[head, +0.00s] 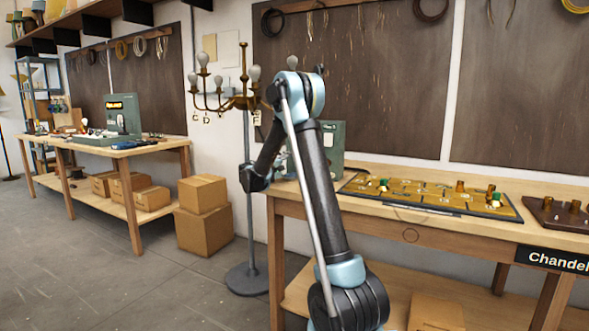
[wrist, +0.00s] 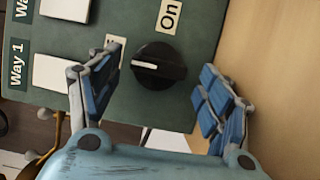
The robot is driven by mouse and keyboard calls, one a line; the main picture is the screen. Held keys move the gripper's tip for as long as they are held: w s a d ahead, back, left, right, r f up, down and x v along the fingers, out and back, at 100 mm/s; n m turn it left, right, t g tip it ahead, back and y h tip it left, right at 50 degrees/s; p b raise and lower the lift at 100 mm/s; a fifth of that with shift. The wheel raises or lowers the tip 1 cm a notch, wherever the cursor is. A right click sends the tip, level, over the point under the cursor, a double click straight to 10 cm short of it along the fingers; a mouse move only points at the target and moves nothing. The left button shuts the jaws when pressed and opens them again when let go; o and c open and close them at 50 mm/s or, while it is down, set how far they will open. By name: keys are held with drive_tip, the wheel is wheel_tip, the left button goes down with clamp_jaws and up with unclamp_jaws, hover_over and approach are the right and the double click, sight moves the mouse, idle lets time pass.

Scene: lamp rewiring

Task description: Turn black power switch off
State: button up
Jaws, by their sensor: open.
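The black power switch (wrist: 158,66) is a round knob on a dark green panel (wrist: 60,105) in the wrist view. A white line on the knob points to the picture's left. The "On" label (wrist: 169,15) is above it in the picture; another pale label (wrist: 115,45) to its left is mostly hidden by a finger. My gripper (wrist: 161,68) is open, one blue-padded finger on each side of the knob, with a gap visible on both sides. In the head view a green panel (head: 330,145) stands on the right bench, partly behind my arm; the knob is not visible there.
A brass chandelier (head: 243,102) on a stand is left of the bench. A yellow board (head: 430,193) with small parts lies right of the panel.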

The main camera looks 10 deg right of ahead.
drive_tip(key=shift+a, duration=0.1)
drive_tip(key=v, duration=1.1)
drive_tip(key=shift+s+a, duration=0.15)
drive_tip(key=shift+a, duration=0.2)
drive_tip(key=shift+f, duration=0.1)
